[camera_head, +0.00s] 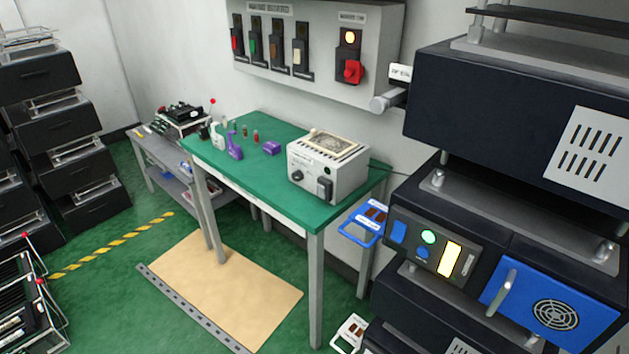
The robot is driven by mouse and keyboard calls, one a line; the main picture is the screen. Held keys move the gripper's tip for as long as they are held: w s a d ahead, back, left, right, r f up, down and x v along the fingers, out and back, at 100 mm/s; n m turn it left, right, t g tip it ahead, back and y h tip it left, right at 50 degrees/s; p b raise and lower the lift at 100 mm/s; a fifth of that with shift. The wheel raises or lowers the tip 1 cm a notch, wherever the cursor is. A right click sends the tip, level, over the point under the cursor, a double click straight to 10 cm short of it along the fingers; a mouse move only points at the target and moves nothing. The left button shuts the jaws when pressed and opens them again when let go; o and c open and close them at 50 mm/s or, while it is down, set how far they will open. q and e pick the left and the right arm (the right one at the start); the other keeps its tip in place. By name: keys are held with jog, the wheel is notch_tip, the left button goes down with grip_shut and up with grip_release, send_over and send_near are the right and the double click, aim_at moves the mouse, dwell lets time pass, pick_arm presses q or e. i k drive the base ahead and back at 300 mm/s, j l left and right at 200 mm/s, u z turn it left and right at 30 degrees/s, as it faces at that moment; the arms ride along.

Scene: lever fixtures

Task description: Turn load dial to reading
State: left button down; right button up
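A light grey box-shaped device (342,183) stands on the green-topped table (250,187). Its front face carries a small dark round knob (298,176) at the left and a larger black part (325,189) at the right. The knob may be the load dial; its markings and reading are too small to make out. The top of the device holds a pale dial-like plate (328,143) that I cannot read. Neither of my grippers is in view.
A wall panel (312,60) has several levers and a red knob (352,71) below a lit lamp. A dark equipment rack (480,145) stands close at the right. Bottles (235,146) and a purple block (271,148) sit on the table.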

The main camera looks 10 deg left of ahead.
aim_at(297, 176)
jog(key=j+z, duration=0.15)
jog(key=z, duration=0.3)
jog(key=i+j+z, duration=0.1)
jog(key=j+z, duration=0.15)
jog(key=z, duration=0.15)
jog(key=j+z, duration=0.2)
jog(key=z, duration=0.25)
jog(key=j+z, duration=0.15)
jog(key=j, duration=0.3)
jog(key=k+j+z, duration=0.2)
jog(key=j, duration=0.25)
jog(key=j+z, duration=0.15)
jog(key=j, duration=0.3)
jog(key=k+j+z, duration=0.15)
jog(key=j, duration=0.25)
jog(key=k+j+z, duration=0.15)
jog(key=j, duration=0.3)
jog(key=k+j+z, duration=0.2)
jog(key=j, duration=0.2)
jog(key=i, duration=0.1)
